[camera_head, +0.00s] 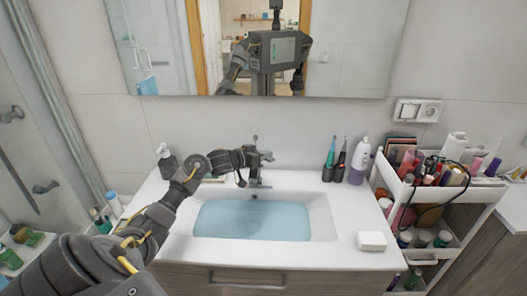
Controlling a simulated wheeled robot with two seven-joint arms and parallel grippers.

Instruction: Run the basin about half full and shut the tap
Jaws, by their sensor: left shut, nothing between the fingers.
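The white basin (322,218) is set in the counter and holds blue-tinted water (252,220). The water covers the floor of the basin, and a band of white wall shows above it. The tap (256,178) stands at the basin's back edge; I cannot make out a stream from its spout. My left gripper (262,157) is shut and empty, reaching from the left to the top of the tap by its handle. It overlaps the tap, so the handle's position and any touching are unclear. My right gripper is not in view apart from the mirror.
A soap dispenser (167,160) stands left of the tap. Electric toothbrushes (329,160) and a purple-and-white bottle (360,160) stand to the right. A white box (371,241) lies on the right counter. A loaded cosmetics cart (470,203) is beside it. A mirror (345,50) hangs above.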

